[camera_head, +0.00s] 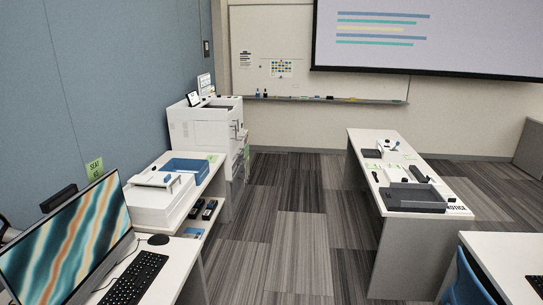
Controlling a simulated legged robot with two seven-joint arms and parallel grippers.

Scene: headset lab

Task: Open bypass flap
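A large white printer-like machine (208,127) stands at the far end of the left-hand row, against the blue wall. It has a small tilted screen (193,99) on top and dark handles on its right side. I cannot make out a bypass flap on it at this distance. A smaller white device (160,197) with a raised lid-like part sits nearer on the left table; no flap can be told apart on it either. Neither of my grippers is in view.
A monitor (70,247) and keyboard (137,276) are at the near left. A right-hand table (399,216) holds dark trays. A blue chair (468,280) stands near right. The striped carpet aisle (282,225) is clear.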

